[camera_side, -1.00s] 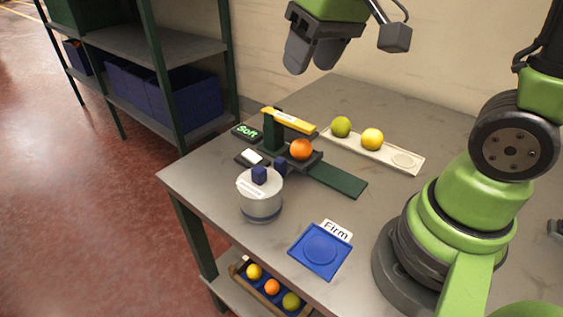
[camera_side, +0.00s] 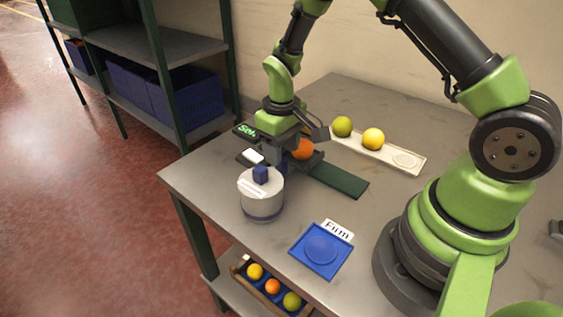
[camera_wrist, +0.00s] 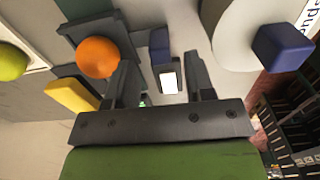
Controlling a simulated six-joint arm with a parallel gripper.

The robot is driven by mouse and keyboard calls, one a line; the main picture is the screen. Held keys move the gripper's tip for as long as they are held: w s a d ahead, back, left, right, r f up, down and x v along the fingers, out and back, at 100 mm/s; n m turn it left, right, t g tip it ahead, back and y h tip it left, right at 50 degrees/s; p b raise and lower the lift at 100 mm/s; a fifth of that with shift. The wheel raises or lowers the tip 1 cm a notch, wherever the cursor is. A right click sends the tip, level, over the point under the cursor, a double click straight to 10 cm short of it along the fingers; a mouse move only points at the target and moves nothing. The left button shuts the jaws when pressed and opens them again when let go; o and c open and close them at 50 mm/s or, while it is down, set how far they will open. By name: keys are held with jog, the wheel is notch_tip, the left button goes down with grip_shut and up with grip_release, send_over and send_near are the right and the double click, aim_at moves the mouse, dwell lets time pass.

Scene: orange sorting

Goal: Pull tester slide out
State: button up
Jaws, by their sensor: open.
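The tester (camera_side: 246,131) has a lit "Soft" display and stands on the table's left part. An orange (camera_side: 303,149) sits on its dark slide; in the wrist view the orange (camera_wrist: 97,57) rests on the slide's dark plate (camera_wrist: 117,33), left of my fingers. A blue handle block (camera_wrist: 159,44) shows between my fingertips. My gripper (camera_wrist: 160,66) is open and pointing down, a finger on either side of the block; I cannot tell if they touch it. In the side view my wrist hides most of the tester. A dark green strip (camera_side: 339,181) extends rightward from the slide.
A round grey-white container (camera_side: 260,197) with a blue knob stands close in front. A blue "Firm" tray (camera_side: 310,265) is empty. A white tray (camera_side: 389,157) holds a green and a yellow fruit behind. The table's right middle is clear.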

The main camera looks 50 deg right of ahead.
notch_tip(320, 180, down, 4)
jog(key=shift+f, duration=0.1)
grip_shut()
